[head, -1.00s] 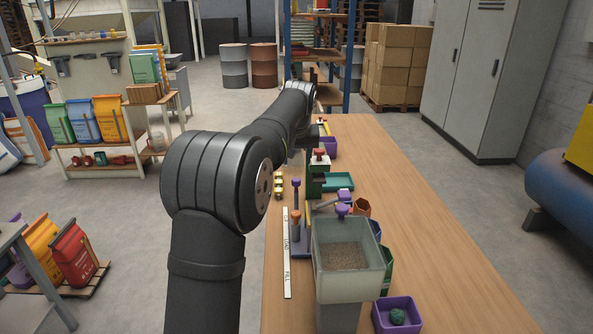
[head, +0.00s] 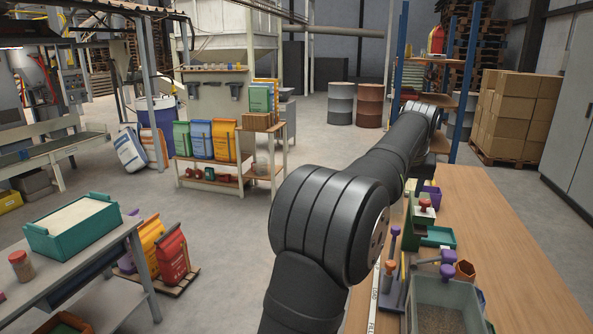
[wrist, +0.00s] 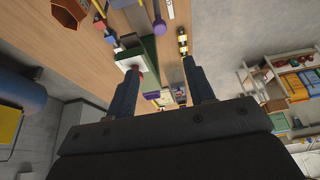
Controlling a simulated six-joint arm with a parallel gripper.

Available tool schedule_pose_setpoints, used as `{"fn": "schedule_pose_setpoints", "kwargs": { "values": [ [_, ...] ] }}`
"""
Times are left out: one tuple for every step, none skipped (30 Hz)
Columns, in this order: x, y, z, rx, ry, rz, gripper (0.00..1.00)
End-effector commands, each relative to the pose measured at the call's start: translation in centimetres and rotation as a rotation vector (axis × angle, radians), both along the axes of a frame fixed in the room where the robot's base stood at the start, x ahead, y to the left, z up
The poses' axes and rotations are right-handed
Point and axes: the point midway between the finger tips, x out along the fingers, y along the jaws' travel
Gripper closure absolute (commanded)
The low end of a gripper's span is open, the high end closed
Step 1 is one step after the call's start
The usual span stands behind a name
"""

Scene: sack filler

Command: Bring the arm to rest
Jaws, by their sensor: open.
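My gripper (wrist: 161,68) shows in the wrist view with its two dark fingers well apart. No object is held between them. Beyond the fingers lie the wooden workbench (wrist: 72,55) and small items on it. In the head view my arm reaches away along the left side of the workbench (head: 510,265). The gripper itself is hidden behind my arm links there.
A hopper of brown grains (head: 437,318), a green tray (head: 438,236) and purple-knobbed parts (head: 447,257) stand on the bench near my arm. The bench's right side is clear. At left, a grey table holds a teal tray (head: 73,228). Shelves (head: 225,172) stand behind.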

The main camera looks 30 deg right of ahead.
Motion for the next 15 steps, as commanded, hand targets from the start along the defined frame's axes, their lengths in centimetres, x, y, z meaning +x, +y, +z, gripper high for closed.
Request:
{"fn": "schedule_pose_setpoints", "kwargs": {
  "values": [
    [0.2, -0.1, -0.7, 0.003, 0.002, 0.0, 0.51],
    [0.3, -0.3, -1.1, 0.003, 0.002, 0.0, 0.51],
    [0.5, -0.5, -1.8, 0.003, 0.002, 0.0, 0.51],
    [0.6, -0.6, -2.3, 0.004, 0.003, 0.0, 0.51],
    [0.8, -0.7, -2.8, 0.005, 0.002, 0.002, 0.51],
    [1.0, -0.9, -3.6, 0.003, 0.002, 0.001, 0.51],
    [1.2, -1.1, -4.1, 0.005, 0.002, 0.002, 0.51],
    [1.3, -1.3, -4.7, 0.005, 0.002, 0.002, 0.51],
    [1.6, -1.5, -5.4, 0.003, 0.002, 0.001, 0.51],
    [1.7, -1.7, -6.0, 0.004, 0.003, 0.001, 0.51],
    [1.9, -1.8, -6.5, 0.003, 0.002, 0.001, 0.51],
    [2.1, -2.0, -7.3, 0.004, 0.003, 0.0, 0.51],
    [2.3, -2.2, -7.9, 0.004, 0.003, 0.0, 0.51],
    [2.4, -2.4, -8.4, 0.004, 0.003, 0.0, 0.51],
    [2.6, -2.6, -9.2, 0.004, 0.003, 0.0, 0.51]
  ]
}}
